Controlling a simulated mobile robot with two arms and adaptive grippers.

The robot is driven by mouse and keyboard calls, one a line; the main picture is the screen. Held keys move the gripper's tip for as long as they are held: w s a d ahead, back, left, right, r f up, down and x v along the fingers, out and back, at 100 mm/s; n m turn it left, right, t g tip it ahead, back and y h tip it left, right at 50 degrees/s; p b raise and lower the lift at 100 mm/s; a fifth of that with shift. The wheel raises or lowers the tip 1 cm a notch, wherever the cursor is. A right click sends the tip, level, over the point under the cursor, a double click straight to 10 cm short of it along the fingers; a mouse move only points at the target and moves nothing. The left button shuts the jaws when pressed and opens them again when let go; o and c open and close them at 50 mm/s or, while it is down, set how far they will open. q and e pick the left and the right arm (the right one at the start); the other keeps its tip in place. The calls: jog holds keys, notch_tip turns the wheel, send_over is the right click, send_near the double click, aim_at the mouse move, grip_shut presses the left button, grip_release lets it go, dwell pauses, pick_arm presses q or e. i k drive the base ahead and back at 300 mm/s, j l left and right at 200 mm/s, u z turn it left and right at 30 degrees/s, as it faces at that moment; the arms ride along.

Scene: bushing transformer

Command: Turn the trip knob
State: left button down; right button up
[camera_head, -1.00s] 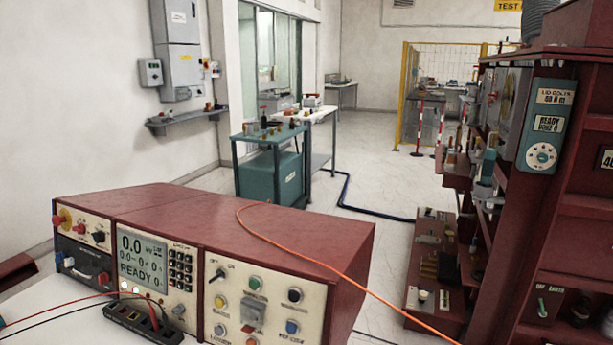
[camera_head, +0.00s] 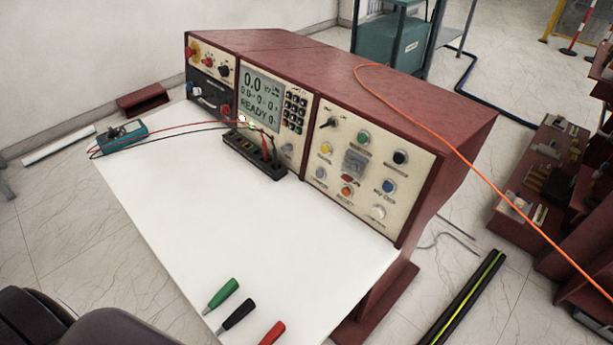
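A dark red test console (camera_head: 400,95) stands on a white bench top (camera_head: 225,225), with its cream front panels facing me. The right panel (camera_head: 370,170) carries a black pointer knob (camera_head: 328,123) at its upper left, a grey square switch (camera_head: 354,163) in the middle, and several coloured round buttons. The left panel has a red knob (camera_head: 207,62) and a black knob (camera_head: 223,71). The labels are too small to read, so I cannot tell which one is the trip knob. The display (camera_head: 260,96) reads 0.0 and READY.
A black terminal block (camera_head: 254,154) with leads sits before the console. A teal meter (camera_head: 122,137) lies at the bench's left. Green (camera_head: 222,294), black (camera_head: 237,314) and red (camera_head: 271,334) handled tools lie at the front. An orange cable (camera_head: 470,160) crosses the right side.

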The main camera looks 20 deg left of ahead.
aim_at(208, 63)
jog(key=u, duration=1.3)
jog(key=i+j+z, duration=0.1)
jog(key=j, duration=0.35)
jog(key=i+j+z, duration=0.1)
jog(key=j, duration=0.4)
jog(key=i+j+z, duration=0.1)
jog(key=i+j, duration=0.15)
jog(key=j, duration=0.25)
jog(key=i+j+z, duration=0.1)
jog(key=j, duration=0.4)
jog(key=i+j+z, duration=0.1)
jog(key=j, duration=0.45)
